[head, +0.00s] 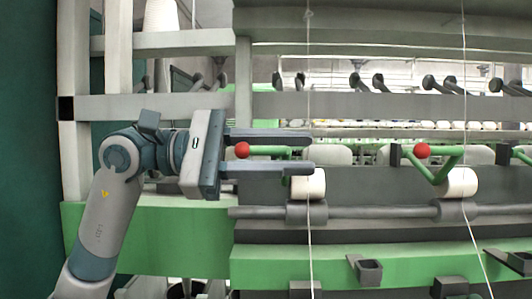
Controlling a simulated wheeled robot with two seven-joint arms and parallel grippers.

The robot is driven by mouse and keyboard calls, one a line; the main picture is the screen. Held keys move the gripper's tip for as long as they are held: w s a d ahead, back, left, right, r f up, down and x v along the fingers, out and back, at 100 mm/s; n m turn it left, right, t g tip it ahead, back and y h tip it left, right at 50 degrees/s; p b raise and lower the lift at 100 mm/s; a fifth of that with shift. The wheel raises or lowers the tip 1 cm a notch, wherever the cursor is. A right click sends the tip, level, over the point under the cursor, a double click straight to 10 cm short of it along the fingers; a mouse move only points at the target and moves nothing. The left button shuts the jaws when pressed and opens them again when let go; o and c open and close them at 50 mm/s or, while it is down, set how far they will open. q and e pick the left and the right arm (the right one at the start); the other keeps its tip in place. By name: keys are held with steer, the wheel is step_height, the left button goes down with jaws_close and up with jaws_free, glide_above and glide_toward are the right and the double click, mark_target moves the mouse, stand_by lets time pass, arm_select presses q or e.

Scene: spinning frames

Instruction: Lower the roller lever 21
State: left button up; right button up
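A roller lever (277,152) with a green arm, a red ball knob (242,150) and a white roller (308,184) is in the middle of the head view. My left gripper (311,152) comes in from the left with its two fingers spread, one above and one below the red knob. The knob lies between the fingers near the palm, and I see a gap on both sides of it. The lower finger covers part of the green arm. No number is readable, so I cannot tell which lever is 21. My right gripper is not in view.
A second lever with a red knob (422,150) and white roller (458,182) is to the right. A grey shaft (380,212) runs below the rollers. Thin white threads (309,240) hang in front. A green beam (150,238) and grey frame rails (180,42) surround the arm.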

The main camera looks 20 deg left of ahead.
arm_select(q)
steer(key=shift+a, duration=0.1)
